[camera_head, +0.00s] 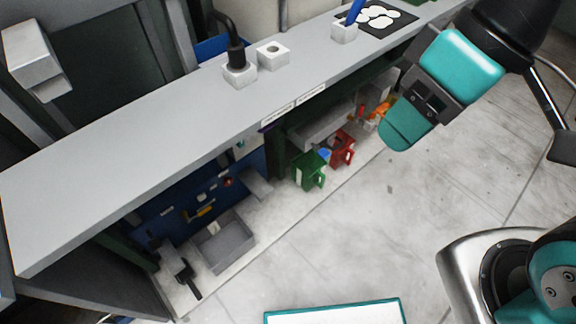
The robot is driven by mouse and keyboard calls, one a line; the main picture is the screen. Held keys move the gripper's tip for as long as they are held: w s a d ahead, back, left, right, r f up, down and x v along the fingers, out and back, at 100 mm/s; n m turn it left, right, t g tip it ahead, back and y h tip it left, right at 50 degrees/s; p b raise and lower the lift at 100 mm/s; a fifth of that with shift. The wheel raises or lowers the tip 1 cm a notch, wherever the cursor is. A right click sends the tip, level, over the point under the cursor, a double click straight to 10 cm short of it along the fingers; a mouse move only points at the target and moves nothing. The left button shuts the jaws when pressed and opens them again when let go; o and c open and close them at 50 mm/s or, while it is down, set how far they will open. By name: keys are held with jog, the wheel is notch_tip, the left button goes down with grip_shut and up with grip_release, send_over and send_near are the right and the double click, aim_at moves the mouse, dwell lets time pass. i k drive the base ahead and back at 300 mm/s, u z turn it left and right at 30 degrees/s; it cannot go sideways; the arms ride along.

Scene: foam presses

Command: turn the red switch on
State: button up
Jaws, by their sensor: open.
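I cannot clearly make out a red switch. A small red spot (228,182) shows on the blue panel (168,205) under the grey counter, but it is too small to tell what it is. A red container (341,149) stands on the low shelf, beside a green one (309,170). My gripper (408,124) is at the upper right, in front of the counter and apart from the panel. Its teal finger points down and left; it is open, with nothing visible in it.
The long grey counter (140,150) crosses the view diagonally. White blocks (273,54) and a black mat (385,20) sit on it. A grey bin (224,243) stands below. The pale floor (350,240) in front is clear up to a teal-edged white panel (335,314).

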aim_at(228, 181)
jog(key=z, duration=0.7)
jog(key=k, duration=0.55)
jog(key=u, duration=1.3)
